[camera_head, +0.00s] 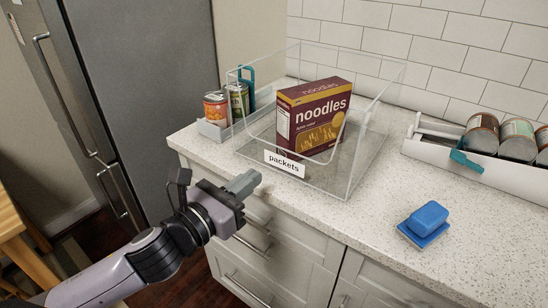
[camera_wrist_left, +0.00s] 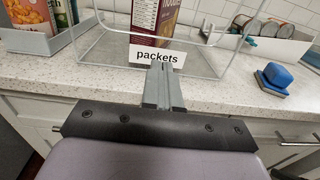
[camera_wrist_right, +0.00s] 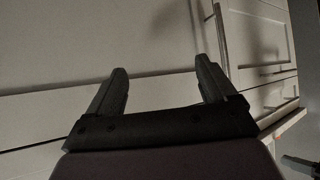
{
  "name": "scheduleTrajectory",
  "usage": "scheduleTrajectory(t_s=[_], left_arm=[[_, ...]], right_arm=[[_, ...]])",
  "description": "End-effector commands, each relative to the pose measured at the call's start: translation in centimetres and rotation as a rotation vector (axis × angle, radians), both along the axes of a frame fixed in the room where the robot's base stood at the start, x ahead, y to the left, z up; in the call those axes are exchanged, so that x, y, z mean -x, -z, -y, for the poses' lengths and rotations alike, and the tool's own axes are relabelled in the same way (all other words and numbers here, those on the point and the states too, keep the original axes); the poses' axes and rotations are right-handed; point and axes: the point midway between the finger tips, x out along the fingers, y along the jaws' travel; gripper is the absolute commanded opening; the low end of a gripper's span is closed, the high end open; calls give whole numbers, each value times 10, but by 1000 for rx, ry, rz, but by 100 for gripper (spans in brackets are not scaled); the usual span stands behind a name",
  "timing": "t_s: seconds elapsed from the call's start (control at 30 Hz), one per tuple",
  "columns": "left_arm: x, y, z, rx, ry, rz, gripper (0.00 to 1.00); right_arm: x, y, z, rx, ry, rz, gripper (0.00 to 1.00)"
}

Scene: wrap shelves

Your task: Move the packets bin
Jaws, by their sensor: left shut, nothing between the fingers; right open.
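The packets bin (camera_head: 352,178) is a clear box with a white "packets" label (camera_head: 284,164) on its front. It stands on the speckled counter and holds a maroon noodles box (camera_head: 315,118). My left gripper (camera_head: 243,184) is shut and empty, in front of the bin and near the counter's front edge. In the left wrist view its closed fingers (camera_wrist_left: 163,88) point at the bin just below the label (camera_wrist_left: 157,57); I cannot tell whether they touch it. My right gripper (camera_wrist_right: 161,85) is open and empty, facing pale cabinet fronts; it is not in the head view.
A small bin with cans (camera_head: 216,108) stands left of the packets bin. A white bin (camera_head: 470,170) with several cans and a teal clip stands at the right. A blue sponge-like block (camera_head: 427,218) lies on the right counter. The counter (camera_head: 340,215) between is clear.

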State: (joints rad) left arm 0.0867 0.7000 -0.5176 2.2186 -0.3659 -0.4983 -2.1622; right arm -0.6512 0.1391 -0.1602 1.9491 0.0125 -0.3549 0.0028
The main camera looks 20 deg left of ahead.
Motion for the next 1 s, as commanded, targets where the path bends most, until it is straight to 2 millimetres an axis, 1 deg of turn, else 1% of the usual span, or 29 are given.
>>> scheduleTrajectory(t_s=[0.03,0.2,0.3,0.43,0.63,1.0], left_arm=[[-9,-2,4,3,0,2,0],[-35,-2,15,3,1,2,0],[-49,-2,20,3,0,0,0],[-62,-1,25,2,1,-1,0],[-72,0,29,0,1,0,0],[-73,0,29,0,1,-1,0]], right_arm=[[0,-2,0,0,0,0,85],[0,-5,0,1,1,0,85],[0,-7,0,1,1,0,85],[0,-8,1,0,1,1,85],[0,-9,1,0,1,1,85],[-1,-9,1,0,1,2,85]])
